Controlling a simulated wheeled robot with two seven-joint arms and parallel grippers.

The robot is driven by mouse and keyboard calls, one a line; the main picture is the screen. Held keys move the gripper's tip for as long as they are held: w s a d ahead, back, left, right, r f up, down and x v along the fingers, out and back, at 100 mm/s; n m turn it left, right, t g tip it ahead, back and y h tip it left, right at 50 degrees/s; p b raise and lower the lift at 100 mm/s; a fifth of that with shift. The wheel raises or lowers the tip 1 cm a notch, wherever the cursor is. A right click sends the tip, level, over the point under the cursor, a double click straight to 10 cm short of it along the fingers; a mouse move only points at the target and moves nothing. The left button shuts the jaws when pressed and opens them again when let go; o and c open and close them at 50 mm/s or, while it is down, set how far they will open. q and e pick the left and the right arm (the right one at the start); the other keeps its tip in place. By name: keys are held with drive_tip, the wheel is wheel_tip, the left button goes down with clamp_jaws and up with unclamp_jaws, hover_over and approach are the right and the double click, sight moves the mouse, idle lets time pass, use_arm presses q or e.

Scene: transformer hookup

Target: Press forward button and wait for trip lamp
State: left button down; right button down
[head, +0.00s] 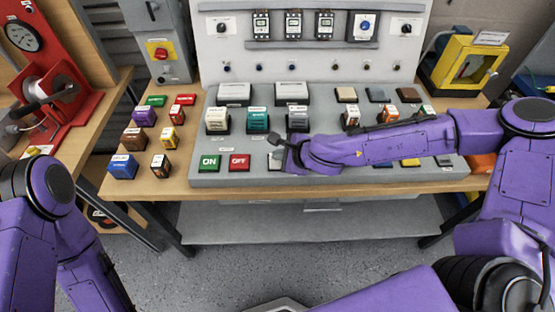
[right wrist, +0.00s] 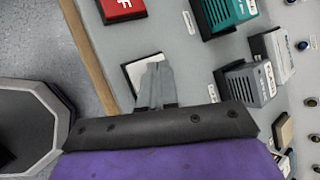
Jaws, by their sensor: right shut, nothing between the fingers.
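My right gripper (head: 282,157) reaches in from the right across the grey console. Its closed fingertips show in the right wrist view (right wrist: 156,82) over a white square button (right wrist: 143,72), and they hide part of it. In the head view a sliver of this button (head: 273,161) shows right of the red OFF button (head: 239,162). I cannot tell whether the fingers touch or press it, and its label is unreadable. A row of small dark lamps or knobs (head: 260,67) runs along the upright panel; none looks clearly lit. My left gripper is out of view.
The green ON button (head: 209,163) sits left of OFF. Several coloured blocks stand in the console and on the wooden table (head: 182,188) at left. A yellow box (head: 470,62) stands at back right. A grey switch box with a red knob (head: 158,50) is at back left.

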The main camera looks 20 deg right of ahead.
drive_tip(key=shift+f+b, duration=0.3)
drive_tip(key=shift+f, duration=0.1)
drive_tip(key=shift+r, duration=0.1)
idle(0.4)
drive_tip(key=shift+r+p, duration=0.8)
drive_tip(key=shift+p, duration=0.05)
